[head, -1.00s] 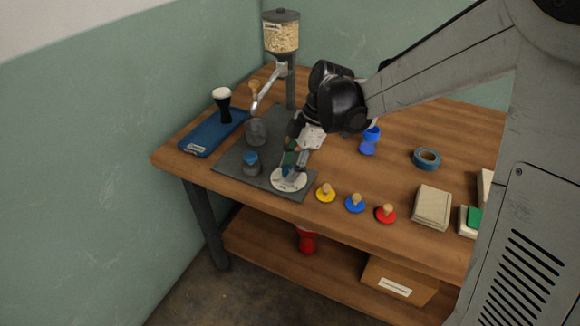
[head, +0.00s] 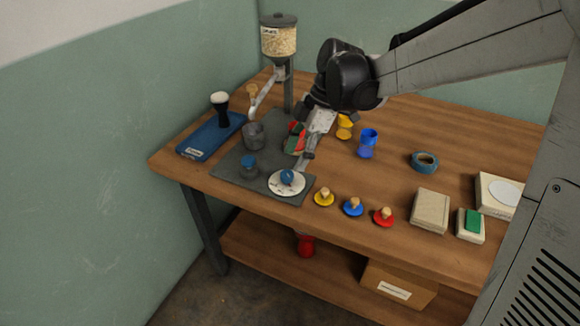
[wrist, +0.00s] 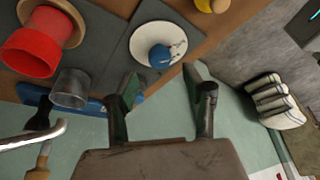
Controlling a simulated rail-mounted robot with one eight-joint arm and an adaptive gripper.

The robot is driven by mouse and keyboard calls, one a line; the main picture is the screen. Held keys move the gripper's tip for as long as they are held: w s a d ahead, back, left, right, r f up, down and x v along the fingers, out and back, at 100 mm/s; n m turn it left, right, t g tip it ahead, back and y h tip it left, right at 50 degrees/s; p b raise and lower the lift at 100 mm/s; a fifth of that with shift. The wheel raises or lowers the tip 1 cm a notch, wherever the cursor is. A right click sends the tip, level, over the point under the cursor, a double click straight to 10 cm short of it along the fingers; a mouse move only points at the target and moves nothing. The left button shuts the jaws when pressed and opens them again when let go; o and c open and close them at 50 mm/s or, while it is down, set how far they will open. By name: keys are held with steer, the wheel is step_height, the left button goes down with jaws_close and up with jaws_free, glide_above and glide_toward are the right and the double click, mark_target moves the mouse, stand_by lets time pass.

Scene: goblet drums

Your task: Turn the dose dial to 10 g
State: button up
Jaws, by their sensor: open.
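The dose dial is a white round plate (head: 275,190) with a blue knob (head: 287,177) at the front right corner of a dark grey mat. In the wrist view, the dial plate (wrist: 143,38) and blue knob (wrist: 160,56) lie beyond the fingers. The dial's marks are too small to read, so I cannot tell its setting. My gripper (head: 303,158) is above and behind the dial, apart from the knob. In the wrist view, my gripper (wrist: 163,85) has its two fingers wide apart with nothing between them.
A red cup (wrist: 30,50) stands close to my gripper. Yellow (head: 324,198), blue (head: 353,207) and red (head: 383,217) knobbed discs line the front edge.

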steer(key=v, duration=0.6)
steer(key=shift+r, duration=0.2)
steer(key=shift+d, duration=0.2)
steer(key=s+d+r+m+t+h+p, duration=0.1)
steer(key=s+d+m+t, duration=0.3)
steer(key=s+m, duration=0.6)
steer(key=s+d+r+m+t+h+p, duration=0.2)
steer(key=s+d+m+t+h, duration=0.1)
steer(key=s+d+m, duration=0.4)
steer(key=s+m+t, duration=0.1)
steer(key=s+m, duration=0.2)
steer(key=m, duration=0.1)
steer(key=shift+s+p, duration=0.2)
steer(key=shift+p, duration=0.2)
